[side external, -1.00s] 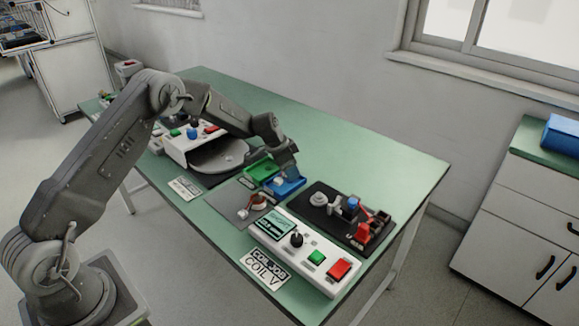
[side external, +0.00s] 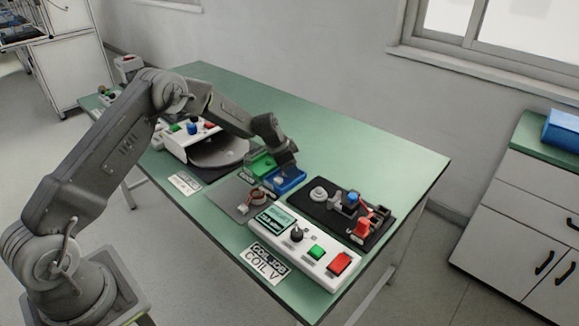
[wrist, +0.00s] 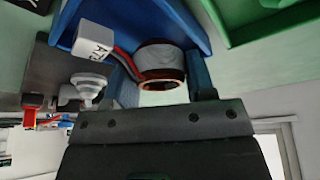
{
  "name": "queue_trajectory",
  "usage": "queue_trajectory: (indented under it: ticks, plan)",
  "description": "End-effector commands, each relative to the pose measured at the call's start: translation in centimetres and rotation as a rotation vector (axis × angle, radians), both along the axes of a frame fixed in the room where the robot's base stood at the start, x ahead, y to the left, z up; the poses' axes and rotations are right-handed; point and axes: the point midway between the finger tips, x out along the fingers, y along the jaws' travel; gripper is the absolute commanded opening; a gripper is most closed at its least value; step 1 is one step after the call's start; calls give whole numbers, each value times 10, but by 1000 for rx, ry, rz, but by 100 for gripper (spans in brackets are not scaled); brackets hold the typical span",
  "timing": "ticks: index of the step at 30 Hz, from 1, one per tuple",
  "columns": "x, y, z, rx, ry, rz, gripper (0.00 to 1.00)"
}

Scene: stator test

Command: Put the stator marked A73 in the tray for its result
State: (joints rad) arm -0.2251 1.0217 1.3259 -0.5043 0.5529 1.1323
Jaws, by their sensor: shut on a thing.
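The stator marked A73 (wrist: 160,62) is a dark ring with a copper-coloured lower rim. Red and black wires run from it to a white tag (wrist: 95,40) that reads A73. My gripper (wrist: 162,80) is shut on it, one finger on each side. In the side external view my gripper (side external: 286,163) is at the blue tray (side external: 292,186). The blue tray (wrist: 190,20) is close behind the stator in the wrist view; whether they touch is unclear. The green tray (side external: 262,163) adjoins the blue one and shows at right in the wrist view (wrist: 260,18).
A black fixture board (side external: 325,212) and a white control box (side external: 318,262) stand to the right. A white panel and a dark round plate (side external: 217,152) stand left. The table's back is clear.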

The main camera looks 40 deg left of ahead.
Motion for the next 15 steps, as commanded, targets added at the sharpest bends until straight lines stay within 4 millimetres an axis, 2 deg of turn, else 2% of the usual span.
queue_trajectory:
  ticks: [13,14,15]
  plan:
    - [0,0,-7,1,2,0,19]
    - [-1,0,-7,1,2,0,52]
    - [-1,0,-8,1,2,0,56]
